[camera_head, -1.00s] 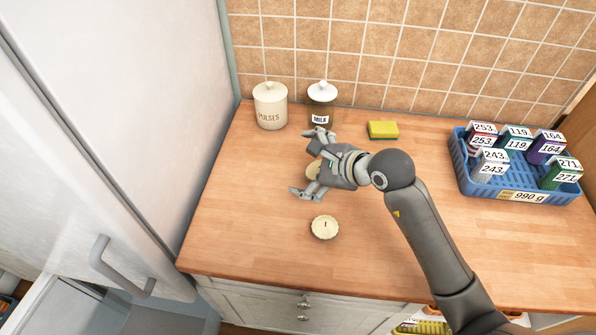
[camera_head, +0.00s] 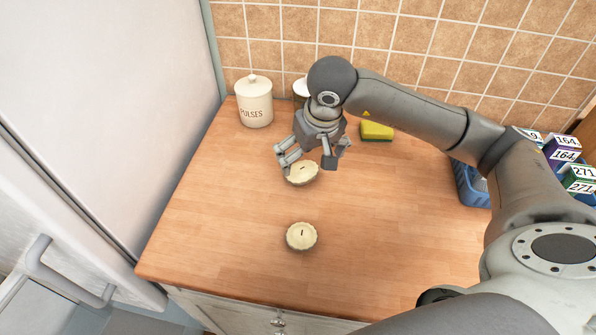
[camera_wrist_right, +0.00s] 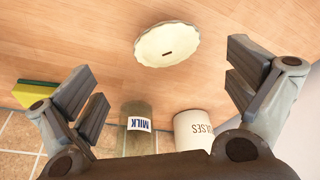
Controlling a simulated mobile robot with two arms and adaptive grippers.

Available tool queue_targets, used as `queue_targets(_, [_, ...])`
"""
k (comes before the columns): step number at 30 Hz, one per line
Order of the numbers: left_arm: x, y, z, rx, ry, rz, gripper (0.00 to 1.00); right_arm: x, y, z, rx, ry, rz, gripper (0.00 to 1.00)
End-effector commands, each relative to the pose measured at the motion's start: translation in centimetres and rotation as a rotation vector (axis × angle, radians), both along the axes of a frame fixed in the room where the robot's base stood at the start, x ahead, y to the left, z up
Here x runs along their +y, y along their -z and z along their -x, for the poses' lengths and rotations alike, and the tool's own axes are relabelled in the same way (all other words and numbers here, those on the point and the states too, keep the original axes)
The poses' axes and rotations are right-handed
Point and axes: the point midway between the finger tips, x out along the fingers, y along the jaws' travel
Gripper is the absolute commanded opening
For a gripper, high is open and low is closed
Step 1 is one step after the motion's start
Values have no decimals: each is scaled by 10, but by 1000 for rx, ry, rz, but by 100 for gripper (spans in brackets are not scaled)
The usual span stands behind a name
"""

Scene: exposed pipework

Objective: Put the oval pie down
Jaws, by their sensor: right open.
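The oval pie (camera_head: 302,174), pale with a fluted rim and a small dark slit, appears to lie flat on the wooden counter (camera_head: 222,208). My right gripper (camera_head: 308,161) is open above and behind it, fingers spread and pointing down. The fingers partly cover its far edge in the head view. In the right wrist view the whole oval pie (camera_wrist_right: 167,45) shows beyond the gap between the open fingers, apart from them. A second, rounder pie (camera_head: 301,236) lies nearer the counter's front edge. My left gripper is not in view.
A pulses jar (camera_head: 254,102) and a partly hidden milk jar (camera_wrist_right: 138,122) stand by the tiled wall. A yellow-green sponge (camera_head: 377,131) lies right of the gripper. A blue basket (camera_head: 470,187) with labelled boxes is partly hidden by my arm. The counter's left side is clear.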

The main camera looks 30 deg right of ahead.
Motion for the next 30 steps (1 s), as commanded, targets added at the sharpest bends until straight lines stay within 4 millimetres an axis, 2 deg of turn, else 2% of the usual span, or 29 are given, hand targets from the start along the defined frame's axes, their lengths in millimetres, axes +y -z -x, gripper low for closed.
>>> queue_targets(3, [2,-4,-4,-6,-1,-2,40,0,14,-4,3,2,-2,100])
queue_targets(8, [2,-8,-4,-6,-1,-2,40,2,24,-7,2,1,-3,100])
queue_targets(13, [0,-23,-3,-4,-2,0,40,8,45,-15,4,2,-3,100])
queue_targets(18, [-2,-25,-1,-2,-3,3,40,7,66,-21,0,4,-2,100])
queue_targets(26, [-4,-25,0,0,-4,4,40,7,70,-22,-3,2,-1,100])
queue_targets(30, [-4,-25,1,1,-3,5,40,7,70,-22,-3,2,-1,83])
